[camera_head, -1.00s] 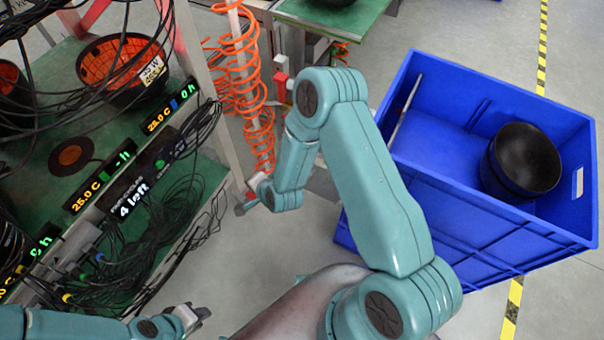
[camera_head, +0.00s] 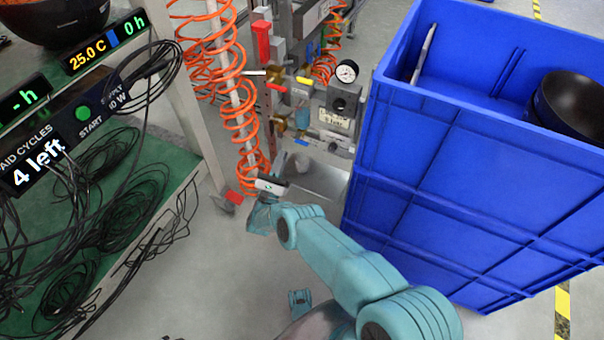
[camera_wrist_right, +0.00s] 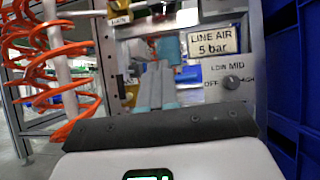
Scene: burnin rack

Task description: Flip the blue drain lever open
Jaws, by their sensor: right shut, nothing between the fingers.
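The blue lever (camera_head: 302,142) is small and sits low on the air-line panel, below the brass fittings, in the head view. It looks roughly level there. My right gripper (camera_head: 278,163) is to the left of it and slightly lower, apart from it as far as I can tell. My left gripper is out of view.
Orange coiled hose (camera_head: 235,90) hangs at left. A tall blue crate (camera_head: 440,150) stands close at right. A rack with loose cables (camera_head: 100,210) is at left.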

